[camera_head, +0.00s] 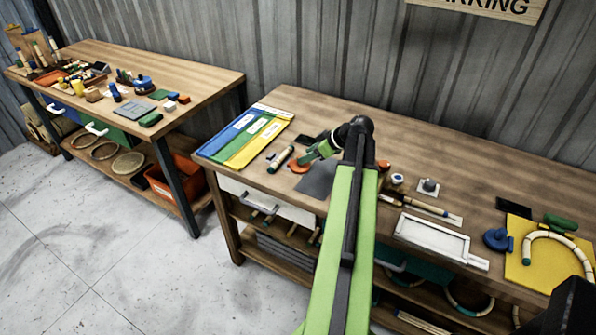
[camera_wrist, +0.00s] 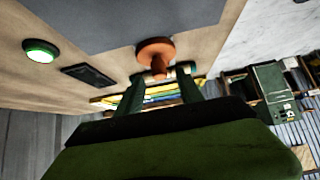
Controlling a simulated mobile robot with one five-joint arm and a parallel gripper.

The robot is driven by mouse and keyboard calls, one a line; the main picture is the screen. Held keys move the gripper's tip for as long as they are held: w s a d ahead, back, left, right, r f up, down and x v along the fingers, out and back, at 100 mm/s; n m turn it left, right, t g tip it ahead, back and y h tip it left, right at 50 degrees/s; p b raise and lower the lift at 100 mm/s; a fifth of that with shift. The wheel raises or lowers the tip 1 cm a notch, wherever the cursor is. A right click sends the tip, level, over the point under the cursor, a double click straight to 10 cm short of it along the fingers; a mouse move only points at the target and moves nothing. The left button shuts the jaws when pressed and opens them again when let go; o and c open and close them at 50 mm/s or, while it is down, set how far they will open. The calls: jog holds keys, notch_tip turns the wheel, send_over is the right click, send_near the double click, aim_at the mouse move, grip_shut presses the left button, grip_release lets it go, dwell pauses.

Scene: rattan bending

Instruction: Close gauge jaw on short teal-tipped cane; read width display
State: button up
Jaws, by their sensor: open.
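A short cane (camera_head: 281,158) with a teal tip lies on the right bench, in front of the striped board. An orange round piece with a knob (camera_head: 300,167) sits just right of the cane; it also shows in the wrist view (camera_wrist: 155,50), just beyond my fingertips. My gripper (camera_head: 312,154) is low over the bench beside the orange piece. In the wrist view its two green fingers (camera_wrist: 160,78) are apart, with the knob at the gap between them. I see no contact clearly. A dark flat plate (camera_wrist: 88,76) may be the display; no reading is legible. I cannot clearly make out the gauge jaw.
A grey mat (camera_head: 318,180) lies in front of my gripper. The blue, green and yellow board (camera_head: 245,134) is to the left. A white tray (camera_head: 432,240) and yellow board (camera_head: 517,262) occupy the bench's right.

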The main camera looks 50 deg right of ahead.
jog(key=b+x, duration=0.1)
jog(key=x, duration=0.2)
jog(key=shift+f+b, duration=0.3)
jog(key=shift+w+a+f, duration=0.1)
jog(key=shift+w+f, duration=0.1)
jog(key=shift+w, duration=0.25)
